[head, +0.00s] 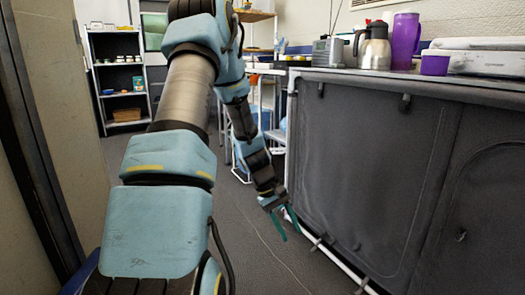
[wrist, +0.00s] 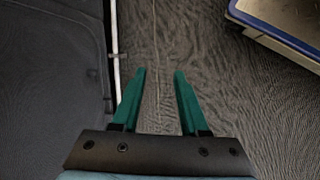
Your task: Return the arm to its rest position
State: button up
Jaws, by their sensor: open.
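My gripper (head: 287,222) has two green fingers and hangs low beside the dark fabric cabinet (head: 365,160) in the head view. My arm reaches forward and down to it. In the wrist view the fingers of my gripper (wrist: 160,75) are apart, with only the grey floor (wrist: 155,35) between and beyond them. Nothing is held.
The cabinet's side (wrist: 50,80) lies close on the left in the wrist view. Its top holds a steel jug (head: 374,50), a purple bottle (head: 404,42) and a purple cup (head: 434,65). A shelf unit (head: 118,75) stands at the back left. A door edge (head: 62,110) is at left.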

jog(key=s+a+r+m+t+y+p, duration=0.2)
jog(key=s+a+r+m, duration=0.1)
jog(key=s+a+r, duration=0.5)
jog(key=s+a+r+m+t+y+p, duration=0.2)
jog(key=s+a+r+y, duration=0.15)
jog(key=a+r, duration=0.4)
notch_tip(320, 180, up, 39)
jog(key=d+p, duration=0.1)
jog(key=p, duration=3.6)
jog(key=shift+d+f+h, duration=0.15)
jog(key=shift+h, duration=0.2)
jog(key=shift+w, duration=0.1)
